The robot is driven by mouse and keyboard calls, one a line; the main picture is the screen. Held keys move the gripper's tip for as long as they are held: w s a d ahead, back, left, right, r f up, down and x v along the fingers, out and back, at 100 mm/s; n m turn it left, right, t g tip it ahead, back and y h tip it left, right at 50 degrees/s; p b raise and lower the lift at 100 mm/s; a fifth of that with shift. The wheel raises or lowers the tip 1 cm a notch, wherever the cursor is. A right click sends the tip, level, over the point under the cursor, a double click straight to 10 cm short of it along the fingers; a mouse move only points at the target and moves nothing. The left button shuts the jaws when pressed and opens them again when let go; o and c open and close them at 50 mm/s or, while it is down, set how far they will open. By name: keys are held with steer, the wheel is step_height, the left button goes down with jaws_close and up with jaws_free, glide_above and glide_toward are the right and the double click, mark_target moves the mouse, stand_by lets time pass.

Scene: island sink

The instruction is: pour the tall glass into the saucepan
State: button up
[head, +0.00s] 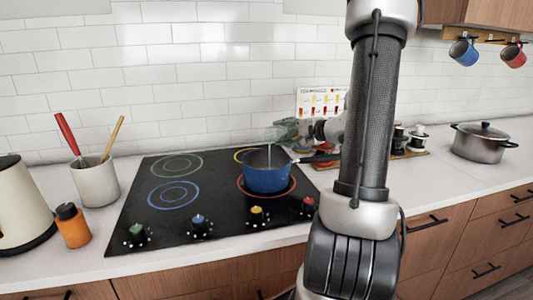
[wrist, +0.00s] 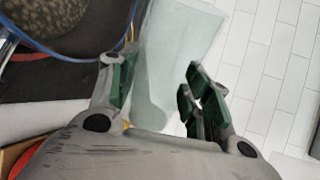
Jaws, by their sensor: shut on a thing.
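The blue saucepan (head: 266,179) stands on the red-ringed burner, its dark handle pointing right. Its blue rim also shows at the upper left of the wrist view (wrist: 62,53). My gripper (head: 296,130) is partly hidden behind my arm, above and just behind the pan. In the wrist view, my gripper (wrist: 155,88) is shut on the tall glass (wrist: 182,48), which is clear and pale. In the head view the glass (head: 275,134) looks tilted, its upper end toward the left, above the pan. A thin pale streak shows below it over the pan; the glass's contents are unclear.
The black cooktop (head: 135,215) has knobs along its front. A utensil crock (head: 96,184), orange bottle (head: 72,227) and cream kettle (head: 22,210) stand left. A lidded steel pot (head: 480,143) stands right. A spice rack (head: 410,148) is behind my arm. Mugs (head: 464,51) hang upper right.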

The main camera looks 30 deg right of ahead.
steer(key=shift+a+r+n, duration=0.15)
steer(key=shift+r+n, duration=0.2)
steer(key=shift+n, duration=0.05)
